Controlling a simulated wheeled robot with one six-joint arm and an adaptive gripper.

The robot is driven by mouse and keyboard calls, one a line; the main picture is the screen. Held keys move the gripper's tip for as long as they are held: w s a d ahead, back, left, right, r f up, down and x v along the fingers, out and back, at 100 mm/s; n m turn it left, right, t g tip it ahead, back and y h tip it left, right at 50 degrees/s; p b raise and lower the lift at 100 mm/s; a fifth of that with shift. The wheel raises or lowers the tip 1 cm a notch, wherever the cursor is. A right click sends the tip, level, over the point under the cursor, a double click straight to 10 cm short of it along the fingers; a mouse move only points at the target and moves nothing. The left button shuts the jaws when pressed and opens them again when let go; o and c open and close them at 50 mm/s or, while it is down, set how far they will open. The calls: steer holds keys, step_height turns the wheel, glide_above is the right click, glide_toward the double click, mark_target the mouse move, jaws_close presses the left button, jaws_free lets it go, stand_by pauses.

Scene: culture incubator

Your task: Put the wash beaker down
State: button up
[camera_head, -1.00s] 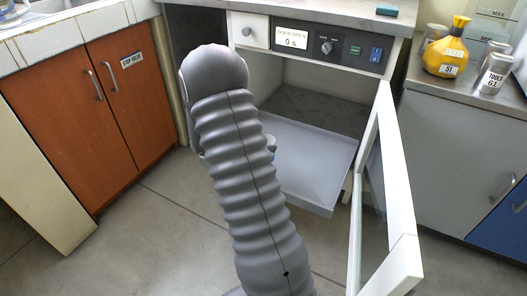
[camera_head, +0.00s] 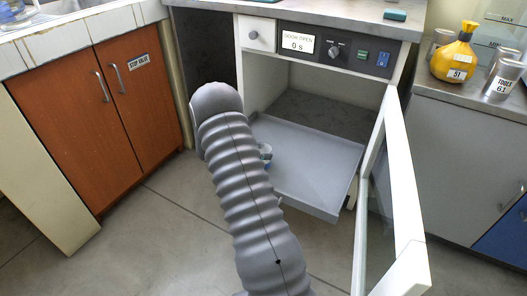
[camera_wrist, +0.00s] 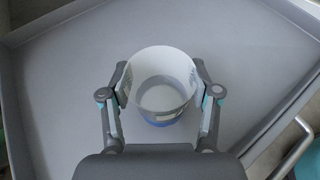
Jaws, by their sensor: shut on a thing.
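The wash beaker (camera_wrist: 160,112) is a whitish, round, open-topped vessel with a blue band near its base. In the wrist view it is upright between the two fingers of my gripper (camera_wrist: 161,94), which are shut on its sides. It is over the grey pulled-out tray (camera_wrist: 80,80); I cannot tell whether its base touches the tray. In the head view my grey arm hides nearly all of it, and only a small pale and blue bit shows beside the arm. The tray (camera_head: 310,180) extends from the open incubator (camera_head: 325,95).
The incubator's glass door (camera_head: 385,200) stands open at the right of the tray. The panel display (camera_head: 296,43) reads "DOOR OPEN 0 s". Orange cabinets (camera_head: 80,120) are at the left. The visible tray surface is bare.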

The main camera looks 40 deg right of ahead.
steer(key=o, duration=1.2)
steer(key=shift+f, duration=0.1)
